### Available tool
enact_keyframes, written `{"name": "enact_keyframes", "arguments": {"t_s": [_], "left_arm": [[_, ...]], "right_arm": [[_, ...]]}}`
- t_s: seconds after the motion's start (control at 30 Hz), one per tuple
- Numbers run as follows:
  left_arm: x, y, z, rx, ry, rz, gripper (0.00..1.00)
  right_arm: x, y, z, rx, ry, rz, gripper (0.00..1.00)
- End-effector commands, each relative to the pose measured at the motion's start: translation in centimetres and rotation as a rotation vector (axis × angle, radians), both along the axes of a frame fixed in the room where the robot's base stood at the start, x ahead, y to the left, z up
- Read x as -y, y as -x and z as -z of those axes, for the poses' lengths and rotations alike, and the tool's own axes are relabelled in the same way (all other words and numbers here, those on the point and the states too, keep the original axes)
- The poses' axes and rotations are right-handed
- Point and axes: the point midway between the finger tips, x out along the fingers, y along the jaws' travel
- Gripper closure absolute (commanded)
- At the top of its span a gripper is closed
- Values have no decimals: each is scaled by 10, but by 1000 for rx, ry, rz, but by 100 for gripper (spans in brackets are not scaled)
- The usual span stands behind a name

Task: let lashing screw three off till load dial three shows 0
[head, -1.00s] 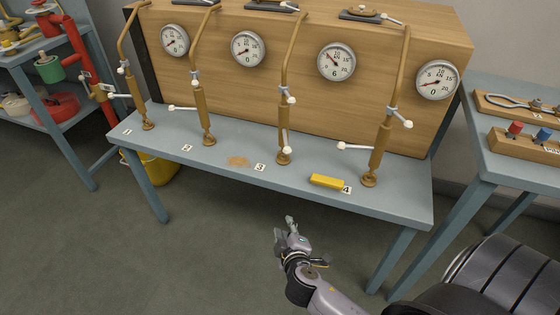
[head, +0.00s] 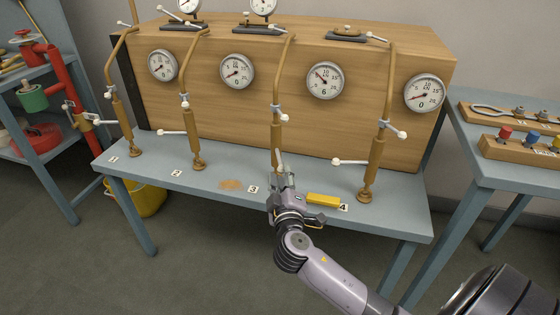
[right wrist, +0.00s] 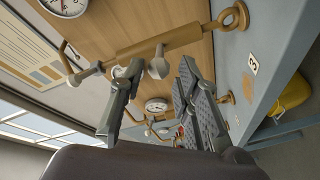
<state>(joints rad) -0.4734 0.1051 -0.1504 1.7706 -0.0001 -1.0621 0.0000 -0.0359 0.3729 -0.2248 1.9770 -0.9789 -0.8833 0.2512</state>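Lashing screw three (head: 277,130) is a brown turnbuckle with a bent upper rod, standing upright behind the "3" tag. Its foot is partly hidden by my right gripper. Load dial three (head: 325,80) shows 6 in its lower window. My right gripper (head: 281,183) is at the bench's front edge, close before screw three. In the right wrist view its fingers (right wrist: 158,66) are apart, with a white handle ball (right wrist: 158,69) of the screw (right wrist: 165,42) in line with the gap near the tips. I cannot tell whether they touch. My left gripper is out of view.
Similar screws one (head: 122,120), two (head: 190,135) and four (head: 375,160) stand along the bench (head: 225,192). A yellow block (head: 323,199) lies right of the gripper. A side table (head: 480,160) stands at the right, a yellow bucket (head: 150,198) under the bench.

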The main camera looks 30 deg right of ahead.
Motion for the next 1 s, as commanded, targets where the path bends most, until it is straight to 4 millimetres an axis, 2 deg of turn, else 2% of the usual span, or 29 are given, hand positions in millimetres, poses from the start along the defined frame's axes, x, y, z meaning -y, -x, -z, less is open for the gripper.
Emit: {"name": "enact_keyframes", "arguments": {"t_s": [0.03, 0.2, 0.4, 0.77, 1.0], "left_arm": [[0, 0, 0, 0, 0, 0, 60], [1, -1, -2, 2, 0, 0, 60], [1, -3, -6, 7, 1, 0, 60], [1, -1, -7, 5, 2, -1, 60], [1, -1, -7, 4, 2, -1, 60]], "right_arm": [[7, -11, -2, 3, 4, 2, 70], [21, -37, -1, 1, 2, 1, 70], [30, -55, 0, 0, 0, -1, 70], [31, -58, 0, 0, 0, -1, 70], [31, -58, 0, -1, 0, -1, 86]]}}
